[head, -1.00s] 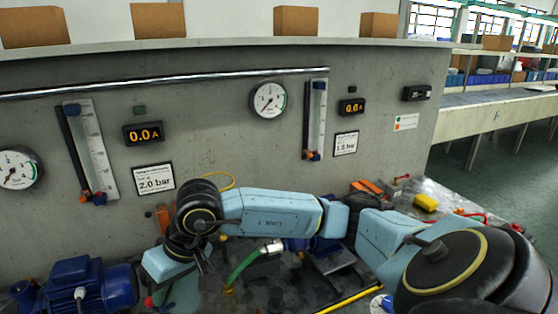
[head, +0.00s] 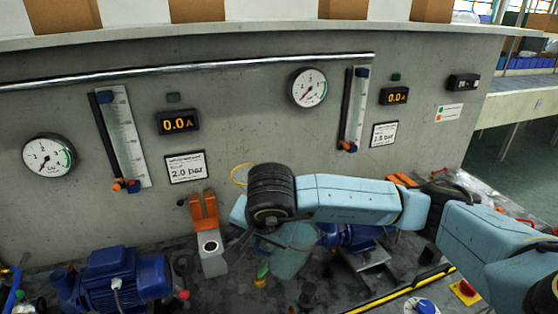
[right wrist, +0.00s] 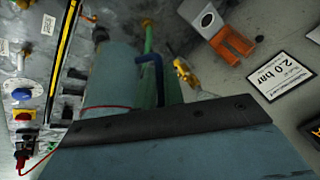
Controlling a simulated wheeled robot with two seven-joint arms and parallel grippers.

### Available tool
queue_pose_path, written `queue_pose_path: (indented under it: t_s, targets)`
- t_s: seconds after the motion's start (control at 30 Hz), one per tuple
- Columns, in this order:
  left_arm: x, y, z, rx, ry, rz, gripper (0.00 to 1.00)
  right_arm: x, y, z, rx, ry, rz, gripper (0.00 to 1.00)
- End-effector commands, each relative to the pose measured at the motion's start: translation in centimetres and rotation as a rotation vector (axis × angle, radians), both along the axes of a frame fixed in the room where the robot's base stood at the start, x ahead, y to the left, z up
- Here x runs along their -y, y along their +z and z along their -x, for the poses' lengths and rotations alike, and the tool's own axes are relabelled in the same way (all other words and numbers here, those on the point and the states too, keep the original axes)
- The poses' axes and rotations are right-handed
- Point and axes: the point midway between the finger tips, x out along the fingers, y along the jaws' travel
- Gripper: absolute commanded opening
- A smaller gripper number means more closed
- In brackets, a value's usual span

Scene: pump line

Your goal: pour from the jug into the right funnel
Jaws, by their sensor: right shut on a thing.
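A teal, slightly see-through jug (head: 290,250) hangs below my right wrist, in front of the blue pump behind it. I cannot clearly make out the right funnel; the arm and jug cover part of the bench there. My left gripper is not in view.
A grey block with a round hole (head: 210,247) and an orange bracket (head: 205,210) stand left of the jug. A blue pump (head: 115,278) is at the lower left. The concrete wall (head: 240,120) with gauges rises behind. A yellow-black strip (head: 405,290) runs at right.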

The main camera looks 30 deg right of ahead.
Motion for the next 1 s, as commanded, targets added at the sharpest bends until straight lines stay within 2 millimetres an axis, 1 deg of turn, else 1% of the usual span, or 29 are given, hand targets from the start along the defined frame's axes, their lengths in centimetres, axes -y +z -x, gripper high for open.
queue_pose_path:
  t_s: [0.03,0.17,0.3,0.47,0.57,0.77,0.8,1.0]
  targets:
    - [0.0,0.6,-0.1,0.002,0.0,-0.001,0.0,0.0,0.9,-0.3,0.003,-0.099,0.005,0.0]
    - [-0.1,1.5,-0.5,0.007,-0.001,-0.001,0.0,0.5,1.6,-0.7,-0.009,-0.398,0.015,0.0]
    - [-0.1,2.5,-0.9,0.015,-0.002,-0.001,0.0,1.1,2.4,-1.1,-0.025,-0.744,0.021,0.0]
    - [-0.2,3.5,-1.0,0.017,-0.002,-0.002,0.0,1.9,3.4,-1.5,-0.04,-1.105,0.025,0.0]
    - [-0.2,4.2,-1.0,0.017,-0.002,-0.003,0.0,2.3,3.9,-1.7,-0.058,-1.365,0.022,0.0]
    - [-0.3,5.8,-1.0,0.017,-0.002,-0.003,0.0,3.2,5.2,-2.1,-0.106,-1.964,0.001,0.0]
    - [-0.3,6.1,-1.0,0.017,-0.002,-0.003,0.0,3.4,5.5,-2.2,-0.116,-2.088,-0.005,0.0]
    - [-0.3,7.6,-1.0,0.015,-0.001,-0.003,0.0,4.5,7.1,-2.6,-0.157,-2.67,-0.053,0.0]
